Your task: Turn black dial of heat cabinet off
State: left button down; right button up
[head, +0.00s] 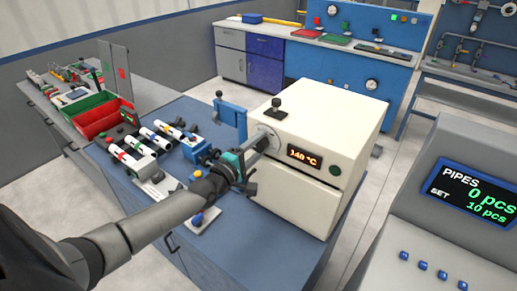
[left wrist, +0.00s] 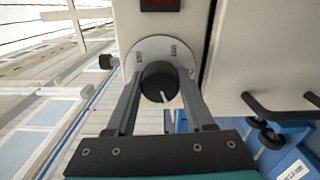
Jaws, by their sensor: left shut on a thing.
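The cream heat cabinet (head: 325,130) stands on the blue workbench, and its orange display (head: 304,157) reads 140 °C. In the left wrist view, the round black dial (left wrist: 160,84) sits on a pale scale plate (left wrist: 152,47) with small marks too blurred to read. The dial's white pointer line points toward the bottom of that picture. My left gripper (head: 264,141) is at the cabinet's front face, with its fingers (left wrist: 159,78) on either side of the dial, shut on it. In the head view the gripper hides the dial. My right gripper is not in view.
A dark green round button (head: 335,170) is on the cabinet front, and a black knob (head: 277,104) stands on top. Pipe parts (head: 140,142) in holders lie left of my arm. A red and green bin (head: 104,116) is farther left. A pipe counter console (head: 440,215) stands at right.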

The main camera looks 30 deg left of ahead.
pick_arm(q)
jog(key=shift+n+b, duration=0.3)
jog(key=shift+n, duration=0.6)
jog(key=shift+c, duration=1.4)
grip_release()
jog(key=shift+s, duration=0.1)
jog(key=s+a, duration=0.1)
jog(key=s, duration=1.4)
jog(key=shift+a, duration=0.1)
